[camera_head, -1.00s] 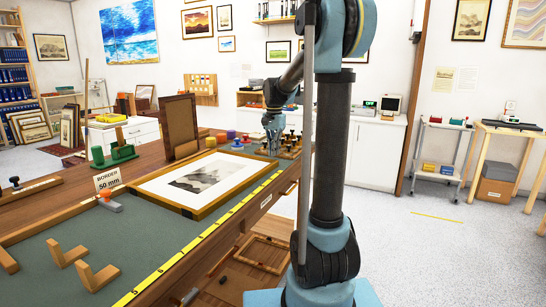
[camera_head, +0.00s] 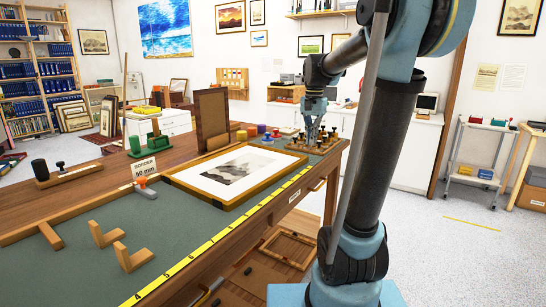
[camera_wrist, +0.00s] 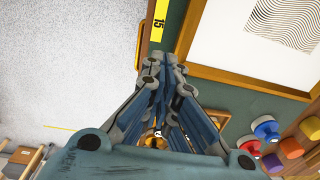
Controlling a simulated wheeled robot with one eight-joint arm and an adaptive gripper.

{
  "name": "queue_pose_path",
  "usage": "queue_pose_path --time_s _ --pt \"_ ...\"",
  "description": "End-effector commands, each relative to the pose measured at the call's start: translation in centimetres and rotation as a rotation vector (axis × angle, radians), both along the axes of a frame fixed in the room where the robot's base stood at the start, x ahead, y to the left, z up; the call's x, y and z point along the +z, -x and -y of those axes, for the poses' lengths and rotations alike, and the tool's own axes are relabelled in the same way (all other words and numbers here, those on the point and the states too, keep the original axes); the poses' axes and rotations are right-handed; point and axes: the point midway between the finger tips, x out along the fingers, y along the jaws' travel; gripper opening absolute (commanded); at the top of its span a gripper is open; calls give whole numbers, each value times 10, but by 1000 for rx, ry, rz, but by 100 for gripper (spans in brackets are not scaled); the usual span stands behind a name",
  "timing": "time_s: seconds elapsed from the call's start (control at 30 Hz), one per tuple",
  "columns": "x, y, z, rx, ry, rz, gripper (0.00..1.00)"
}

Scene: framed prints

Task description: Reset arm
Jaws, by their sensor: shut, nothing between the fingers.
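My gripper (camera_head: 313,133) hangs at the far right end of the workbench, in front of or above a wooden rack of knobbed tools (camera_head: 322,144); the exact gap cannot be told. Its fingers are shut and empty. In the wrist view my gripper (camera_wrist: 160,132) shows its finger links converging, beside the bench edge. My arm rises at the right of the head view and bends over toward the bench. A framed print (camera_head: 240,175) lies flat on the bench, left of my gripper. Its corner shows in the wrist view (camera_wrist: 285,28), apart from the fingers.
The workbench (camera_head: 75,270) has a yellow ruler (camera_head: 215,246) along its front edge. Wooden corner pieces (camera_head: 130,256), a border sign (camera_head: 145,169) and an upright brown panel (camera_head: 212,118) stand on it. Coloured knobs (camera_wrist: 267,128) are near my gripper. Floor at right (camera_head: 455,255) is clear.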

Motion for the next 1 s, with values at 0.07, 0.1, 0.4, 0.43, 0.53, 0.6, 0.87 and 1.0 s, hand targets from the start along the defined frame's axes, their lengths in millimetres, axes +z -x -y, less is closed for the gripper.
queue_pose_path --time_s 0.07,0.1,0.4,0.43,0.53,0.6,0.87,1.0 --pt "-8 24 4 42 1 12 0" --pt "-13 36 6 65 3 17 0" --pt "-55 116 17 240 16 59 0" --pt "-60 124 18 258 17 63 0" --pt "-78 149 21 316 25 77 0" --pt "-92 166 23 356 30 87 0" --pt "-149 225 28 507 54 121 0" --pt "-179 248 30 576 67 138 0"
